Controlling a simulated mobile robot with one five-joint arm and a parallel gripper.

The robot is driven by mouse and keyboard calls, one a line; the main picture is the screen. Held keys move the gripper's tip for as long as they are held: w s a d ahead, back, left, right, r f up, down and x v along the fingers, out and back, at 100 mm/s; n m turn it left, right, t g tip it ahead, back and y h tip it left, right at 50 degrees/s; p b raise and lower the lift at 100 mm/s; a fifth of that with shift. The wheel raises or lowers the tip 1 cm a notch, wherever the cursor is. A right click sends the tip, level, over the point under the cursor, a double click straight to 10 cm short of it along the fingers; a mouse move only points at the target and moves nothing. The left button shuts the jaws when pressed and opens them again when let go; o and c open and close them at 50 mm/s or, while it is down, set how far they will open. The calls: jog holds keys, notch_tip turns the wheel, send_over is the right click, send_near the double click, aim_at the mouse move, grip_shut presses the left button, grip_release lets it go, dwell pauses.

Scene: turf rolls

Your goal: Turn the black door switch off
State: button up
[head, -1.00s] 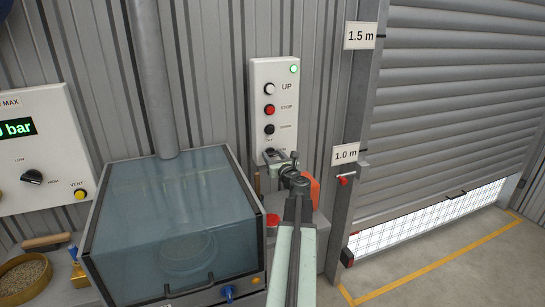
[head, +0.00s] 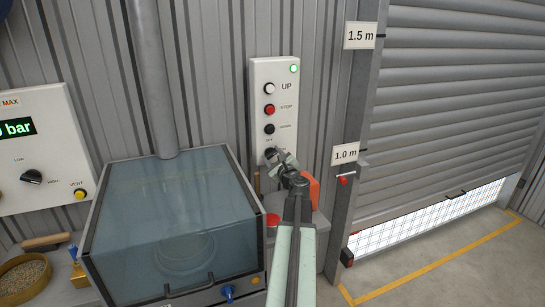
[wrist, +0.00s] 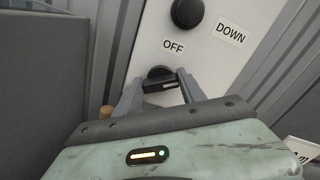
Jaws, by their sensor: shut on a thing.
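The black door switch (wrist: 159,74) is a round knob with a bar handle, low on the white control panel (head: 258,78). In the wrist view the OFF label is just above it. A pale line on its bar lies nearly level across that picture. My gripper (wrist: 161,86) is shut on the bar, one grey finger at each side. In the head view my gripper (head: 277,157) reaches the panel's lower part and hides most of the switch. A green lamp (head: 294,69) glows at the panel's top right.
The UP button (head: 269,89), red STOP button (head: 269,109) and black DOWN button (head: 269,129) sit above the switch. A glass-covered box (head: 165,210) stands to the left. The roller door (head: 450,110), slightly raised, and its post (head: 352,200) are to the right.

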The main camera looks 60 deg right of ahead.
jog(key=n, duration=0.5)
jog(key=shift+f+n, duration=0.1)
jog(key=shift+n, duration=0.2)
jog(key=n, duration=0.5)
jog(key=shift+a+f+n, duration=0.1)
jog(key=shift+n, duration=0.2)
jog(key=o, duration=1.4)
jog(key=shift+c, duration=0.2)
jog(key=v, duration=0.7)
jog(key=shift+s+a, duration=0.2)
jog(key=shift+s, duration=0.15)
